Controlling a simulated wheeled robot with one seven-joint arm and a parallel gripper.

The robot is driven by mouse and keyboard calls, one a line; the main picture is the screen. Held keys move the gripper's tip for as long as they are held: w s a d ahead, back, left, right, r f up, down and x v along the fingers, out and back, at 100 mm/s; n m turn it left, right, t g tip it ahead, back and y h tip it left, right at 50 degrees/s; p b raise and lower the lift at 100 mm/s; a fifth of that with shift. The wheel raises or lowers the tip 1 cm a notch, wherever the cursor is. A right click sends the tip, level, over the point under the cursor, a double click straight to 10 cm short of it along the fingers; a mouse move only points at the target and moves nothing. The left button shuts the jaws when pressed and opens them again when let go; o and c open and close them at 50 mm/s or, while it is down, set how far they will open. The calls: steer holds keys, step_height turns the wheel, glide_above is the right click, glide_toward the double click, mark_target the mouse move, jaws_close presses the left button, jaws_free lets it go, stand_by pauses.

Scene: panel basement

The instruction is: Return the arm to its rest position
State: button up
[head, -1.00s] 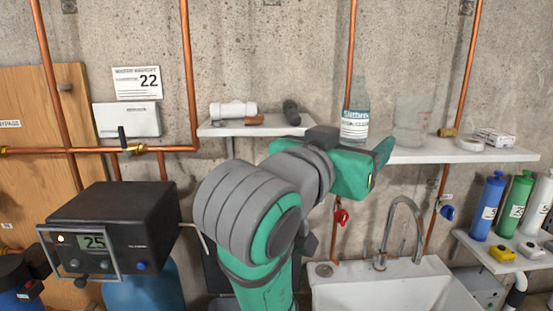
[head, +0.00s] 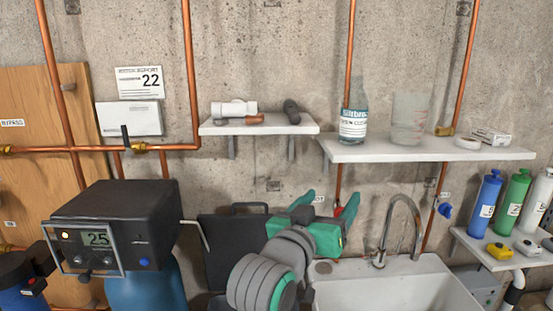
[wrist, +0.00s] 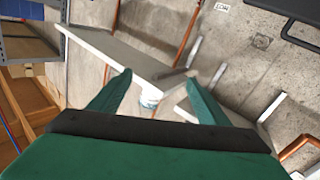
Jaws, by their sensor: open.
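My green and grey arm rises from the bottom centre of the head view. My gripper (head: 327,206) is at its end, below the shelves and left of the sink's tap. Its two green fingers stand apart with nothing between them. In the wrist view my gripper (wrist: 150,92) also shows open, with the underside of a white shelf (wrist: 125,58) beyond the fingertips.
A clear labelled bottle (head: 354,112) and a glass jar (head: 409,118) stand on the right shelf (head: 440,150). A left shelf (head: 225,128) holds pipe fittings. A sink (head: 400,285) with a tap (head: 385,230) is at lower right. A black control box (head: 115,222) stands left.

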steer(key=s+a+f+n+t+y, duration=0.1)
steer(key=s+a+f+n+y, duration=0.15)
steer(key=f, duration=1.25)
steer(key=s+a+f+n+y, duration=0.1)
steer(key=a+f+n+y, duration=0.15)
steer(key=f, duration=1.15)
steer(key=s+a+f+y, duration=0.2)
steer(key=s+f, duration=0.5)
steer(key=s+a+f+y, duration=0.1)
steer(key=s+a+f, duration=0.2)
steer(key=s+f, duration=0.4)
steer(key=s+a+f+m+g+y, duration=0.1)
steer(key=s+f, duration=0.2)
steer(key=s, duration=2.2)
steer(key=shift+c, duration=0.3)
